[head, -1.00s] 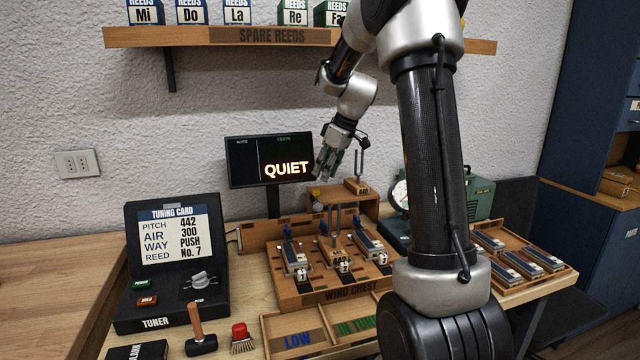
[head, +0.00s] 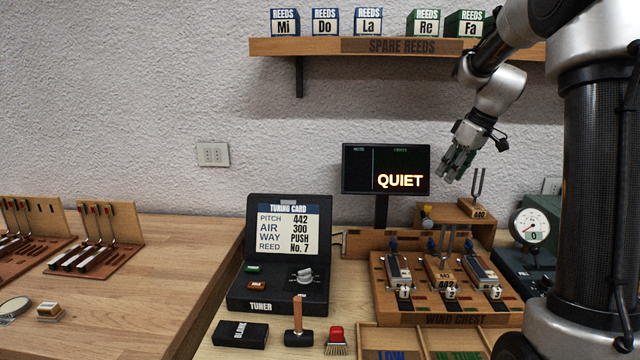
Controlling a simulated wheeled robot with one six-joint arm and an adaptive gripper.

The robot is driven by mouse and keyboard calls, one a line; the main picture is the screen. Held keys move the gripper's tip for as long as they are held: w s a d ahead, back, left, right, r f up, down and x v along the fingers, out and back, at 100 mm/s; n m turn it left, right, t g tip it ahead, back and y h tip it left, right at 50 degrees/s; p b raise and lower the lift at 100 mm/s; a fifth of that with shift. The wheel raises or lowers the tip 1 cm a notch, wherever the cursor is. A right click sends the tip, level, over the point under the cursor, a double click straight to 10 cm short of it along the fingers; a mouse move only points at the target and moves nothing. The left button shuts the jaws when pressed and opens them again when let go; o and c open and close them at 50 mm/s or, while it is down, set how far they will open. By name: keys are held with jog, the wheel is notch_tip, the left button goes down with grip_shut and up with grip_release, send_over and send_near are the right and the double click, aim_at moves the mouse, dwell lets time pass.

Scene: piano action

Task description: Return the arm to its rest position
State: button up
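My gripper (head: 457,167) hangs in the air at the right of the head view, fingers pointing down and to the left. It is above the wind chest (head: 440,318), just right of the screen and near the tuning fork (head: 477,190) on its wooden block. I see nothing held between the fingers, but they are small and close together, so their opening is unclear. My arm comes down from the upper right, bent at the elbow.
A dark screen (head: 386,169) reading QUIET stands behind the wind chest. A shelf (head: 330,47) with reed boxes is above. The tuner (head: 275,302), a hammer (head: 298,325) and a brush (head: 337,341) lie left of my arm. The left bench (head: 150,300) has free room.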

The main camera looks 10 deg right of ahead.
jog(key=s+a+m+h, duration=0.1)
jog(key=s+a+m, duration=0.2)
jog(key=s, duration=1.3)
jog(key=s+a+f+m+h, duration=0.1)
jog(key=s+a+m, duration=0.2)
jog(key=s, duration=1.3)
jog(key=shift+s+a+f+t, duration=0.15)
jog(key=shift+a+f+t, duration=0.2)
jog(key=shift+a, duration=0.85)
